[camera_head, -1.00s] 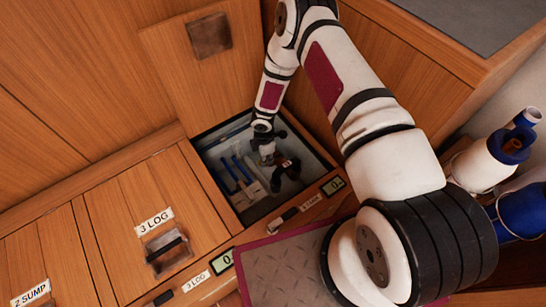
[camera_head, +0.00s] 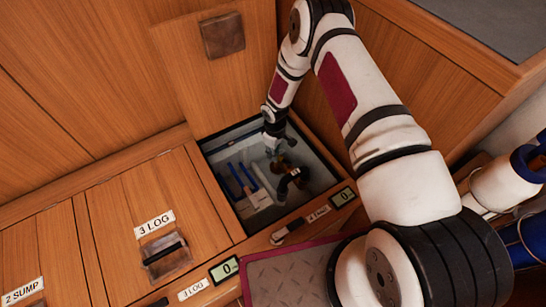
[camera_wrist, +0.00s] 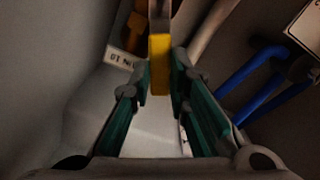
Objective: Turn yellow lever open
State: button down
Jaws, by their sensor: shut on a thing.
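The yellow lever (camera_wrist: 159,65) stands in the middle of the wrist view, with its end between the green fingers of my gripper (camera_wrist: 160,88). My gripper is shut on it. In the head view my gripper (camera_head: 275,153) is down inside the open floor compartment (camera_head: 222,208), and the lever itself cannot be made out there. The lever's far end and its valve body are mostly hidden in shadow.
A white label (camera_wrist: 122,58) and another yellow-orange part (camera_wrist: 137,25) are behind the lever. The raised wooden lid (camera_head: 200,80) stands behind the compartment. A closed hatch labelled 3 LOG (camera_head: 155,222) lies left.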

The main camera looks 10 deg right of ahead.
jog(key=shift+w+d+m+b, duration=0.3)
jog(key=shift+w+d+m, duration=0.15)
jog(key=shift+m, duration=0.55)
jog(key=shift+d, duration=0.1)
jog(key=c, duration=1.5)
grip_release()
notch_tip(320, 180, up, 12)
jog(key=shift+c, duration=0.7)
